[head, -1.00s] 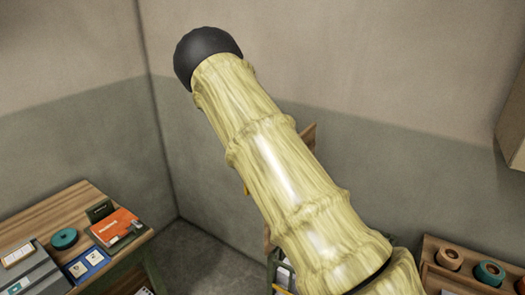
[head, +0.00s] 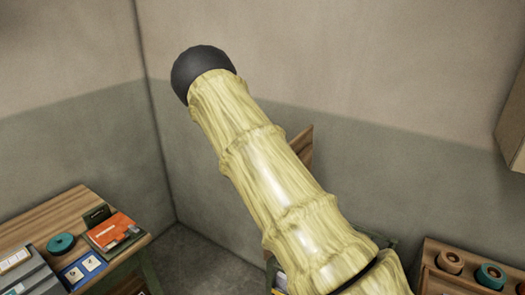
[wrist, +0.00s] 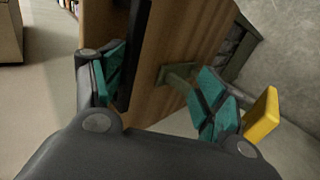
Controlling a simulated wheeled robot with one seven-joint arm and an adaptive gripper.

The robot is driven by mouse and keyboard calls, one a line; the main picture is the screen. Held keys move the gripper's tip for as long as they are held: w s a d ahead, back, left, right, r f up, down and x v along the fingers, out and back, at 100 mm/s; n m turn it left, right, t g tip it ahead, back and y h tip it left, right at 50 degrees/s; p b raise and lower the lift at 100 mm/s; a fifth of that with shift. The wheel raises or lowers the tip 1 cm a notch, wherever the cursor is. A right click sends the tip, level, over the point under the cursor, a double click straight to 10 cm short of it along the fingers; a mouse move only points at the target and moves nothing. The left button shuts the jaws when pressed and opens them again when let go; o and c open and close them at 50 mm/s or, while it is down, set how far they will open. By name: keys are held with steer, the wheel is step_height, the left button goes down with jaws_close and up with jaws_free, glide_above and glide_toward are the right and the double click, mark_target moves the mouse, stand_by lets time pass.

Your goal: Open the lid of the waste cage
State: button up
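My gripper (wrist: 162,80) is open in the wrist view, its two teal-padded fingers wide apart with nothing between the pads. A wooden panel (wrist: 185,35), which looks like the lid, stands steeply tilted beyond the fingers. It bears a grey-green bracket (wrist: 176,74) and a long dark bar near the left finger. A yellow piece (wrist: 262,115) shows just right of the right finger; I cannot tell if they touch. In the head view the panel's top corner (head: 302,145) rises behind my arm. The arm hides most of the waste cage; part of its frame shows in the wrist view (wrist: 238,55).
A wooden table (head: 60,212) at the left holds a teal tape roll (head: 61,244), an orange booklet (head: 115,230) and a blue card (head: 82,269). A wooden rack (head: 430,258) with tape rolls stands at lower right. Walls meet in a corner behind; floor left of the cage is clear.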

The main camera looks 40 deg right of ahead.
steer(key=shift+s+f, duration=0.1)
steer(key=shift+s, duration=0.05)
steer(key=shift+c, duration=0.8)
steer(key=shift+a, duration=0.1)
steer(key=shift+c, duration=0.6)
steer(key=shift+w+r, duration=0.2)
steer(key=shift+w, duration=0.1)
steer(key=shift+c, duration=0.5)
steer(key=v, duration=1.1)
steer(key=shift+w+r, duration=0.15)
steer(key=shift+r, duration=0.05)
steer(key=shift+c, duration=0.3)
steer(key=shift+w+r, duration=0.1)
steer(key=shift+r, duration=0.15)
steer(key=shift+f, duration=0.1)
